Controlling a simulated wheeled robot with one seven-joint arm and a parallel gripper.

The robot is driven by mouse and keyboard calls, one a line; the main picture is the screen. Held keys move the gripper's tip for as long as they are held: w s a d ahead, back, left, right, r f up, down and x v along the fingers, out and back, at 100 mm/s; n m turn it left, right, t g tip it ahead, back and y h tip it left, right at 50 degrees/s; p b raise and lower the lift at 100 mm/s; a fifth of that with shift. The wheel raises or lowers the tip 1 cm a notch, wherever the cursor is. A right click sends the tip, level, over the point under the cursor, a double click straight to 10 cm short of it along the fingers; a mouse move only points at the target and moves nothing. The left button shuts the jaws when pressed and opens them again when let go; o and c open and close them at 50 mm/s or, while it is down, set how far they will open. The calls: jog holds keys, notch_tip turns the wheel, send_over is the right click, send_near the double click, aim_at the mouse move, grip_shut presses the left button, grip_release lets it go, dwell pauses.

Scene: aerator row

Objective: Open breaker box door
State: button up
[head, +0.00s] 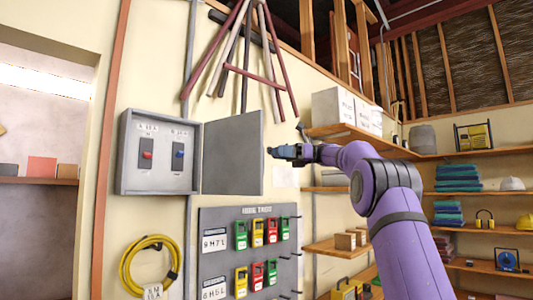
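The grey breaker box (158,152) is on the cream wall at left. Inside it are a red switch (147,155) and a blue switch (179,154), each on a dark plate with a label above. Its door (232,153) stands open, swung out to the right on the box's right side, and the inside is exposed. My gripper (270,151) is at the door's right, free edge. It overlaps that edge in the picture; I cannot tell whether it touches. The fingers are too small and side-on to show whether they are open or shut.
A grey tag board (206,265) with red, yellow and green padlock-like tags hangs below the door. A coiled yellow cable (148,265) hangs below the box. Shelves (340,133) with white boxes are to the right, behind my arm. Poles (246,55) lean above the door.

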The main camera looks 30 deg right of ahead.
jog(key=shift+v, duration=1.9)
jog(key=shift+w+f, duration=0.2)
